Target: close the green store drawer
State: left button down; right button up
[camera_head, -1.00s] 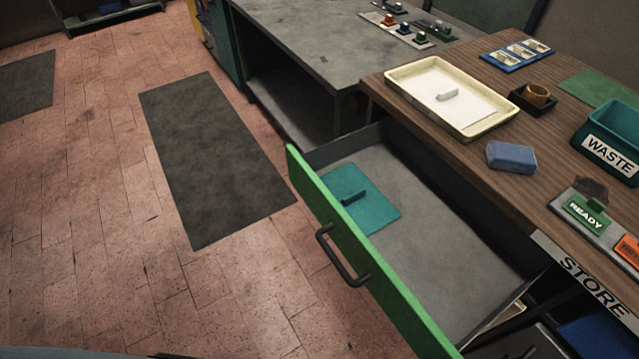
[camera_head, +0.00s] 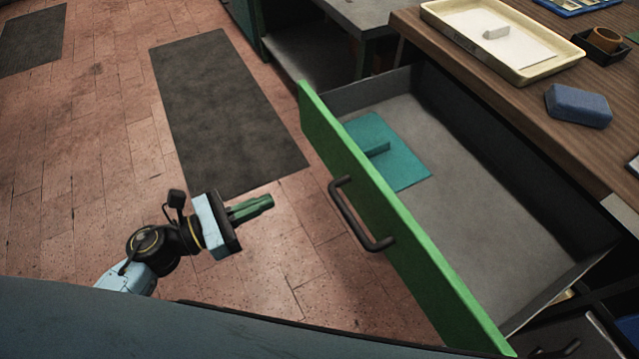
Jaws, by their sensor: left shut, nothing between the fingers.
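The green-fronted store drawer (camera_head: 411,238) is pulled well out of the wooden counter. Its dark bar handle (camera_head: 357,222) is on the outer face of the front. Inside the drawer lies a teal flat piece with a raised grip (camera_head: 405,168); the rest of the drawer floor is bare. My left gripper (camera_head: 268,202) is shut and empty, left of the drawer front. Its green fingers point right toward the handle, with a clear gap between. My right gripper is not in view.
The wooden counter (camera_head: 500,110) stands behind the drawer, with a cream tray (camera_head: 437,18), a blue block (camera_head: 578,106) and a small dark holder (camera_head: 597,50) on it. A dark mat (camera_head: 225,110) lies on the tiled floor. Floor left of the drawer is free.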

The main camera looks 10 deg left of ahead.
aim_at(342, 170)
pick_arm(q)
jog(key=shift+m, duration=0.3)
jog(key=x, duration=1.4)
jog(key=shift+s+d+r, duration=0.1)
jog(key=shift+s+d, duration=0.05)
